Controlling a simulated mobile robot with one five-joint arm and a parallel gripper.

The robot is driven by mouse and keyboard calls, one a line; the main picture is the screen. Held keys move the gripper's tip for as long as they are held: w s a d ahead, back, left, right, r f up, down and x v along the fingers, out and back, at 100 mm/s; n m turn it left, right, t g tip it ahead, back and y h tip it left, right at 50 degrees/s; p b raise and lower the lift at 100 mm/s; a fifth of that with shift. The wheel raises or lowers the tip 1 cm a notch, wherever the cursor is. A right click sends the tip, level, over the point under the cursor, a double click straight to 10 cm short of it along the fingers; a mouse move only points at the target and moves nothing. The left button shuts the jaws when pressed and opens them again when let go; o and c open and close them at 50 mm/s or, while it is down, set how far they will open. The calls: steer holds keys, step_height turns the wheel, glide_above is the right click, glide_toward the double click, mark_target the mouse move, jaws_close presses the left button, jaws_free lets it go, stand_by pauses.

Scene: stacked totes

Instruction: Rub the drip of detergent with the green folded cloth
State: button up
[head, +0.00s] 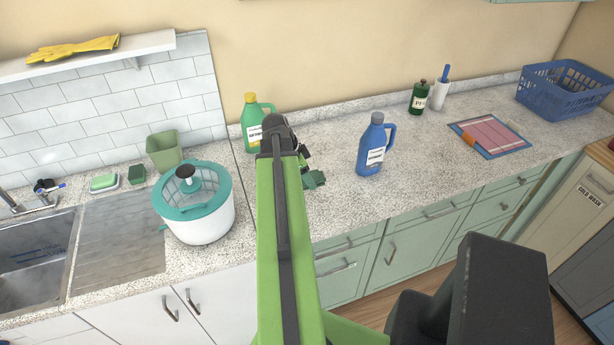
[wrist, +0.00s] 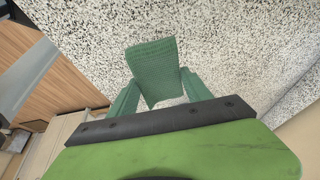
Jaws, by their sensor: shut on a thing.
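My gripper (wrist: 160,88) is shut on the green folded cloth (wrist: 153,62), which sticks out between the two fingers over the speckled counter. In the head view the cloth (head: 314,180) is a small dark green patch just right of my arm, between the green and blue bottles. I cannot tell whether it touches the counter. I make out no drip of detergent in either view; my arm and the cloth hide part of the counter. A blue detergent bottle (head: 371,148) stands right of the cloth, and a green bottle with a yellow cap (head: 254,124) stands behind my arm.
A white and teal spinner tub (head: 205,225) stands left of my arm, beside the sink (head: 30,255). The counter before the blue bottle is clear.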

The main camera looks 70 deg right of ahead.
step_height(320, 180, up, 3)
steer(key=p, duration=0.3)
steer(key=shift+r, duration=0.2)
steer(key=shift+f, duration=0.15)
steer(key=shift+f, duration=0.1)
